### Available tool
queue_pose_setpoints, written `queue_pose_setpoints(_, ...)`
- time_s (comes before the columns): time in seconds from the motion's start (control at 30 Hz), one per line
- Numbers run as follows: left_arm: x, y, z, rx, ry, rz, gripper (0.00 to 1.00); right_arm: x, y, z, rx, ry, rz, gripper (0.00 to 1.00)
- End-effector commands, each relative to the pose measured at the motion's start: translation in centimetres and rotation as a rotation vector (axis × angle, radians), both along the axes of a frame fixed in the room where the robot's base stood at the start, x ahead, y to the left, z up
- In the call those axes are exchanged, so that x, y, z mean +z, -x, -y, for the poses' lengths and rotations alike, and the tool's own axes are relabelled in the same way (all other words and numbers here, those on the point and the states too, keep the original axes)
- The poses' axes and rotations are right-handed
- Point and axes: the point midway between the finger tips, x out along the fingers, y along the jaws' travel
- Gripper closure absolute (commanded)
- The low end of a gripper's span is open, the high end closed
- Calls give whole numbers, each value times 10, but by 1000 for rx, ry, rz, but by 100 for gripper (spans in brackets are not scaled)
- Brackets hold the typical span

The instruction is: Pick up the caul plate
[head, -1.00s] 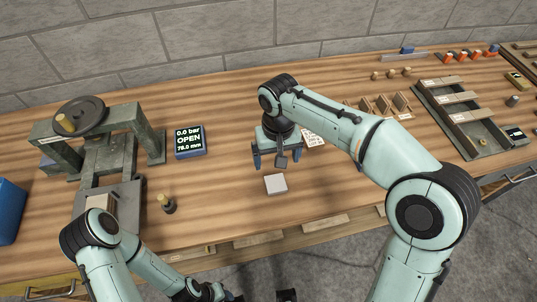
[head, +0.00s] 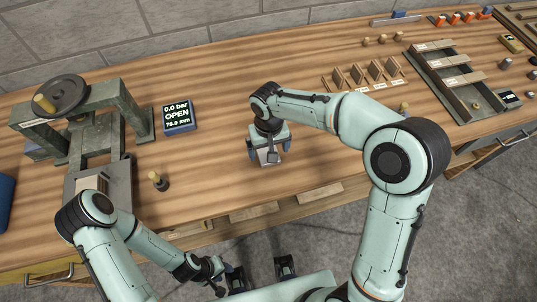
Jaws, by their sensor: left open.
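The pale grey, flat square piece that I take for the caul plate (head: 269,158) lies on the bench, left of the middle in the head view. My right gripper (head: 268,155) points down over it with its fingers apart, one on each side of the plate; the gripper body hides part of it. I see no clear contact. My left gripper (head: 214,272) is low in the picture, off the front of the bench, open and away from the plate.
A small wooden-topped peg (head: 158,181) stands in front. A veneer rack (head: 365,74) and a grey divided tray (head: 462,85) are at the right. The bench behind the plate is clear.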

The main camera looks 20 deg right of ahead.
Motion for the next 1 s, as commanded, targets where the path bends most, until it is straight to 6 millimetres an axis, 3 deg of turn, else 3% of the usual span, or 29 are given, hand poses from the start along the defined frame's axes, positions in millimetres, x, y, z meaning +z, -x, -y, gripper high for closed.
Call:
queue_pose_setpoints(0.13, -1, 1, 0, 0, 0, 0, 57, -17, 0, 0, -1, 0, -1, 6)
queue_pose_setpoints(0.4, -1, 0, 0, 0, 0, 0, 57, -19, -1, 0, -1, -1, 1, 6)
queue_pose_setpoints(0.6, -1, 0, 0, 0, 0, 0, 57, -19, -1, 0, -1, -1, 1, 72)
queue_pose_setpoints(1.0, -1, 0, 0, 0, 0, 0, 57, -12, -1, 0, -1, -1, 4, 72)
